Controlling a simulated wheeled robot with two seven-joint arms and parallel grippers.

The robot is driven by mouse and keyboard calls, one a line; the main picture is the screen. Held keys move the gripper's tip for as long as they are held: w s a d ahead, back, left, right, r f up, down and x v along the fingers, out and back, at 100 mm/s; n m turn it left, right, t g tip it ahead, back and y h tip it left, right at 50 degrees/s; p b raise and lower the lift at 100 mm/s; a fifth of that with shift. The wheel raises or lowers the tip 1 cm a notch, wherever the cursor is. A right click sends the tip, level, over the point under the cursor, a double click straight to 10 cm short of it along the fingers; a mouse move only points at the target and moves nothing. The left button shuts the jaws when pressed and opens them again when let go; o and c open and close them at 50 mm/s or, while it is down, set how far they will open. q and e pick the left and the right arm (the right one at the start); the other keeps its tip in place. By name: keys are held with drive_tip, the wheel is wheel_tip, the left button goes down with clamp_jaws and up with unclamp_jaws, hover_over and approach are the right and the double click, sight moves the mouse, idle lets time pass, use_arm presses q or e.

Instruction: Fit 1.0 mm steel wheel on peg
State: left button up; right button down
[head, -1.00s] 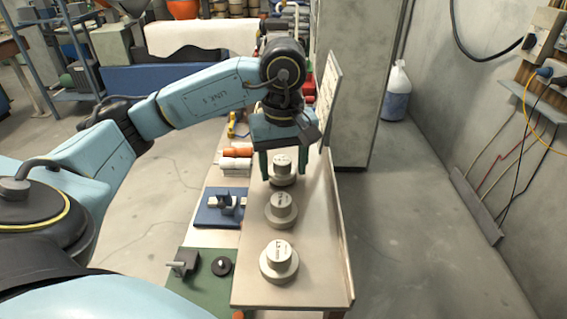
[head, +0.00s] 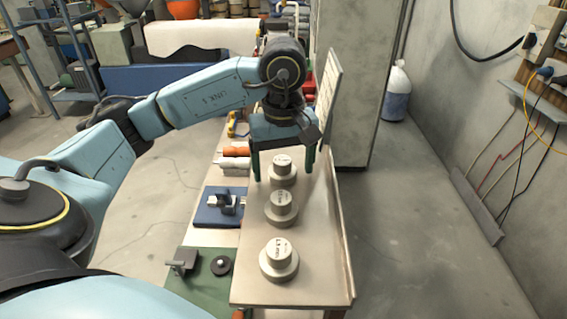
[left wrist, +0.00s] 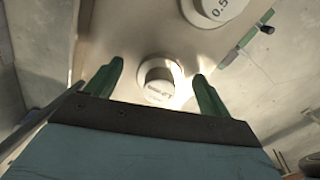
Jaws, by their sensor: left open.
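Three pale grey stepped round pieces with printed tops stand in a row on the beige bench top: a near one (head: 279,260), a middle one (head: 281,208) and a far one (head: 282,168). Their labels are hard to read in the head view. My left gripper (head: 284,175) is open, its green fingers spread on either side of the far piece, apparently clear of it. In the left wrist view a round piece (left wrist: 160,84) with a blurred label lies between the open fingertips (left wrist: 160,75). Another piece (left wrist: 215,8) reads "0.5". I cannot identify the peg. My right gripper is not in view.
A blue plate with a dark fixture (head: 225,202) lies left of the row. Nearer is a green board (head: 205,285) with a grey block (head: 183,262) and a dark round knob (head: 221,265). An upright panel (head: 329,95) stands close to the gripper's right.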

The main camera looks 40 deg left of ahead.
use_arm(q)
wheel_tip(320, 180, up, 13)
drive_tip(key=p, duration=0.2)
drive_tip(key=shift+r, duration=0.2)
idle(0.9)
